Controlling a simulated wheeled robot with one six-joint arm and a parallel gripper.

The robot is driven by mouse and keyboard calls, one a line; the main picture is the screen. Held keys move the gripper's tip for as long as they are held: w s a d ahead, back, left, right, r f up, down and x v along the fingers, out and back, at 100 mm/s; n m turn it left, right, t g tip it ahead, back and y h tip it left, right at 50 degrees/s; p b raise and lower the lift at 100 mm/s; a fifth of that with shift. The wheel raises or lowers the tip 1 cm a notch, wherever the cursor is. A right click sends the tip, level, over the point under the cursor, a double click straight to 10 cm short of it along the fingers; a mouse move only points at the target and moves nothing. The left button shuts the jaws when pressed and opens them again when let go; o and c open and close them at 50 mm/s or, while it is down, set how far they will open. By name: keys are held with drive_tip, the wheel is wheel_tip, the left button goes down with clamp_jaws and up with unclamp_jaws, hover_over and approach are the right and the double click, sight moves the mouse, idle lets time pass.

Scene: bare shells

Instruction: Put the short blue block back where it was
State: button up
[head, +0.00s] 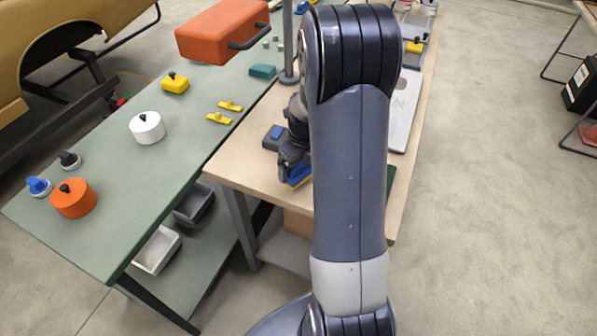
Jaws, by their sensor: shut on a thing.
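My gripper (291,168) hangs over the left side of the pale wooden table (235,165), pointing down. It is shut on a blue block (300,175), which shows a yellow part along its lower edge. My arm hides the right side of this block, and I cannot tell whether it touches the table. Another small blue piece (276,132) sits on a dark grey base (269,144), just behind and left of my gripper.
The green bench (110,225) at left holds an orange pot (73,199), a white pot (147,127), a yellow knobbed block (175,83) and an orange toolbox (215,32). A silver panel (403,112) lies right of my arm. My arm hides the table's middle.

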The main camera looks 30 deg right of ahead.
sight(298, 173)
drive_tip(key=shift+f, duration=1.7)
drive_tip(key=shift+f, duration=0.1)
drive_tip(key=shift+f, duration=0.15)
drive_tip(key=o, duration=0.6)
drive_tip(key=shift+r, duration=0.2)
drive_tip(key=r, duration=0.4)
drive_tip(key=s+r, duration=0.1)
drive_tip(key=r, duration=0.7)
drive_tip(key=shift+s+d, duration=0.15)
drive_tip(key=shift+s, duration=0.1)
